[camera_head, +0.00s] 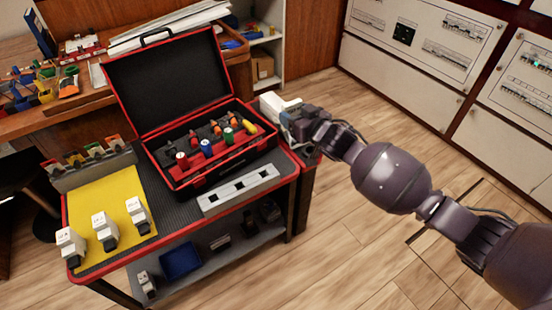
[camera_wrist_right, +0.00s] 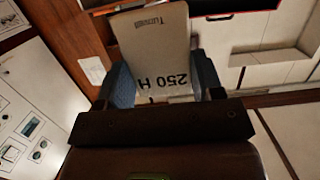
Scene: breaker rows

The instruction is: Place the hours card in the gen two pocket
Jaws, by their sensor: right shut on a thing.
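My right gripper (camera_head: 300,122) is shut on a pale card, the hours card (camera_head: 276,104), just past the right edge of the cart. In the right wrist view the card (camera_wrist_right: 153,40) stands between the two fingers (camera_wrist_right: 165,90), with "250 H" printed on it upside down and a darker word near its far end. The gen two pocket cannot be made out by label. A grey strip with three dark openings (camera_head: 238,190) lies on the cart, but I cannot tell whether it holds that pocket. My left gripper is out of view.
The red-rimmed cart (camera_head: 180,222) carries an open toolbox (camera_head: 165,165) with its lid raised and a yellow mat (camera_head: 85,200) with three white blocks (camera_head: 104,226). Grey panel cabinets (camera_head: 425,45) line the back right.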

